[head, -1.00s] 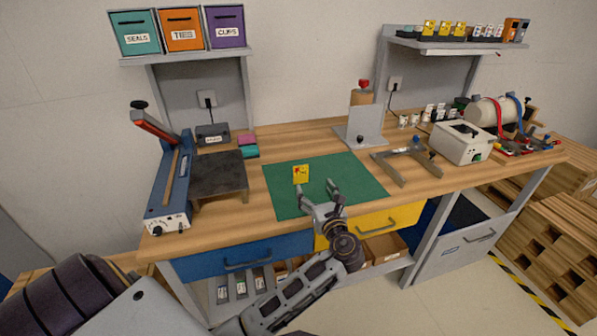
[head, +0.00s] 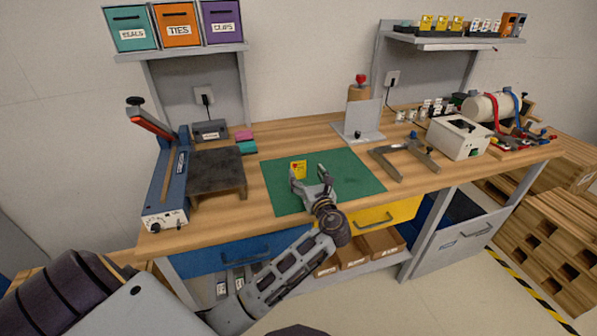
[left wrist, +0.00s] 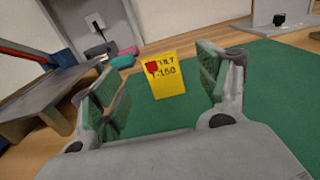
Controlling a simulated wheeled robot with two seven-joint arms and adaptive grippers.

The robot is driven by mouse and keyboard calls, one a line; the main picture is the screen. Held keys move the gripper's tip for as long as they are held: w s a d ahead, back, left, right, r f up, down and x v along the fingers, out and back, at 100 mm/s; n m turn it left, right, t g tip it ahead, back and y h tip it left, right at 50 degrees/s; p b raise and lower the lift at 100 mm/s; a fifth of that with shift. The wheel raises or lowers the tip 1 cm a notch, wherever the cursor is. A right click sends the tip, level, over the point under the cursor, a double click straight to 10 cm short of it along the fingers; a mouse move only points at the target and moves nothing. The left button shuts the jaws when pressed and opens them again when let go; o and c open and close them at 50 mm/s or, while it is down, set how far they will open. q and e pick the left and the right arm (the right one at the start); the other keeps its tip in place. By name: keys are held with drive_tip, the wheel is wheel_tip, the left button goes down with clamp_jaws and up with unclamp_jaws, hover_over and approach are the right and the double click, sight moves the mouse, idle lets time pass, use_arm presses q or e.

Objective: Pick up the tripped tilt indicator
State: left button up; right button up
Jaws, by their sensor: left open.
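The tilt indicator (head: 298,168) is a small yellow upright tag with a red mark, standing on the green mat (head: 345,178) on the bench. In the left wrist view the tilt indicator (left wrist: 165,76) shows dark lettering that seems to read "TILT" and "-150", with a red spot at its upper left. My left gripper (head: 309,172) is open and low over the mat, just in front of the tag. In the left wrist view the tag stands beyond and between the two open fingers of the gripper (left wrist: 163,92), apart from both. My right gripper is not in view.
A dark low platform (head: 217,172) and a blue sealer (head: 168,180) stand left of the mat. A grey clamp frame (head: 385,163) lies to the right, with a grey upright plate (head: 361,118) behind. The mat around the tag is otherwise clear.

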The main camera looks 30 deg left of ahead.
sight(299, 163)
use_arm(q)
drive_tip(key=shift+x, duration=1.5)
drive_tip(key=shift+w+a, duration=0.1)
drive_tip(key=shift+x, duration=2.5)
drive_tip(key=c, duration=0.9)
